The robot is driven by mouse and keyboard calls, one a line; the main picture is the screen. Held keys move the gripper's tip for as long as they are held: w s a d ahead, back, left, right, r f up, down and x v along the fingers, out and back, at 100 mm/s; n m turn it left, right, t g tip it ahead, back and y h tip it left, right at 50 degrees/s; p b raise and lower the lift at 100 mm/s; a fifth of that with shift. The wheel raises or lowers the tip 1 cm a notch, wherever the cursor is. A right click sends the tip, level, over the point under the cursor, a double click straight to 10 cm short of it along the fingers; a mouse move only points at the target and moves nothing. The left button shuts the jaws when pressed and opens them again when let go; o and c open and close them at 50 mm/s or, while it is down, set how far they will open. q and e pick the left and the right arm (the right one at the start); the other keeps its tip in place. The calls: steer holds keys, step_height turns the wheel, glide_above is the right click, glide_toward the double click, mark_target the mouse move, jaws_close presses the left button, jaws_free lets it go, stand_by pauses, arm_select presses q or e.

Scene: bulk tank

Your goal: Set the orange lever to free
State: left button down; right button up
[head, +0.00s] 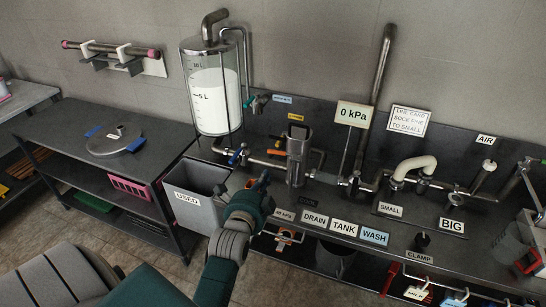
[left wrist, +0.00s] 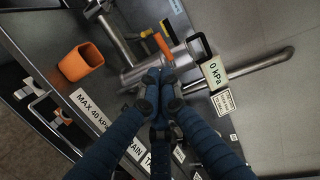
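The orange lever (head: 277,152) is small and sits on the metal pipe just left of the upright steel housing (head: 298,150). In the left wrist view the orange lever (left wrist: 164,46) shows just beyond my fingertips, with a gap that I cannot judge exactly. My left gripper (head: 263,178) reaches up from below, in front of the pipe. In the left wrist view its fingertips (left wrist: 158,74) are drawn together, with nothing seen between them. My right gripper is not in view.
A blue lever (head: 236,155) is on the pipe below the clear tank (head: 213,98). A grey USED bin (head: 187,199) stands left of my gripper. An orange cup (left wrist: 80,62) is close by in the wrist view. The 0 kPa sign (head: 353,115) stands to the right.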

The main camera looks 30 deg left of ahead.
arm_select(q)
steer(key=p+x, duration=0.2)
steer(key=x, duration=0.9)
steer(key=shift+w, duration=0.2)
steer(key=shift+a, duration=0.2)
steer(key=shift+w+a+f+m+h+b, duration=0.1)
steer(key=shift+w+a+m+h+b, duration=0.15)
steer(key=shift+w+m+h, duration=0.2)
steer(key=shift+s+d, duration=0.1)
